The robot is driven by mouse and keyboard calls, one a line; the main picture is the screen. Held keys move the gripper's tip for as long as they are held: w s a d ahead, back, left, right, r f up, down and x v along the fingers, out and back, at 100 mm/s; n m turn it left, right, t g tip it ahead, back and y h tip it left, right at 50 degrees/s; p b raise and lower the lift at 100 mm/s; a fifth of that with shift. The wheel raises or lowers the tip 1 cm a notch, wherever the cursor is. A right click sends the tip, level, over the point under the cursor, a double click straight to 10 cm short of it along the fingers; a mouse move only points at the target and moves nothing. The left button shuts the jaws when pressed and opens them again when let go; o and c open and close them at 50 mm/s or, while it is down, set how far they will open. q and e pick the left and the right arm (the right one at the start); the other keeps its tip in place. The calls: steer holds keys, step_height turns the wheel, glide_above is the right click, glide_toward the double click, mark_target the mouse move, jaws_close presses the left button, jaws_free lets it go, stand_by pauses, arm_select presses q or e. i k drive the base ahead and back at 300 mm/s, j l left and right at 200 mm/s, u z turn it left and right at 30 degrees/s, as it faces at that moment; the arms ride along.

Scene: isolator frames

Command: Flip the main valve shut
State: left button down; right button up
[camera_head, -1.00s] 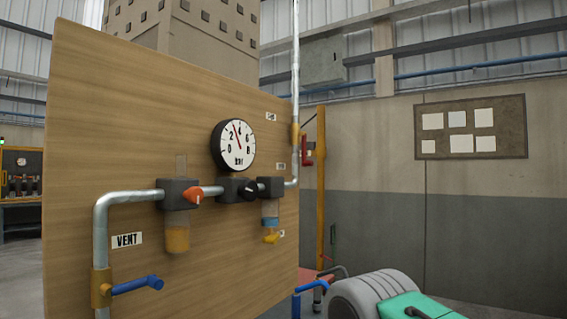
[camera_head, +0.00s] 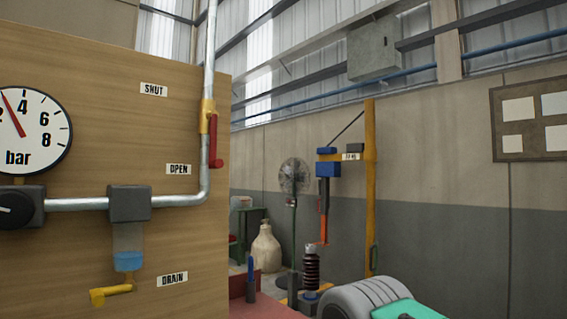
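The main valve has a yellow body (camera_head: 207,115) on the vertical steel pipe at the right edge of the wooden board. Its red lever (camera_head: 216,143) points down along the pipe. The lever's lower end is near the height of the OPEN label (camera_head: 178,169). The SHUT label (camera_head: 153,89) is higher up on the board. Neither of my grippers is in view, and nothing is seen touching the lever.
The wooden board (camera_head: 100,85) fills the left side, with a pressure gauge (camera_head: 35,130), a black knob (camera_head: 14,209), a blue-filled bowl (camera_head: 128,245) and a yellow drain lever (camera_head: 112,293). Right of it are a fan (camera_head: 294,176) and a yellow post (camera_head: 370,200).

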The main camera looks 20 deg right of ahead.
mark_target(214, 163)
steer(key=i+l, duration=0.1)
steer(key=l, duration=1.45)
steer(key=i, duration=0.05)
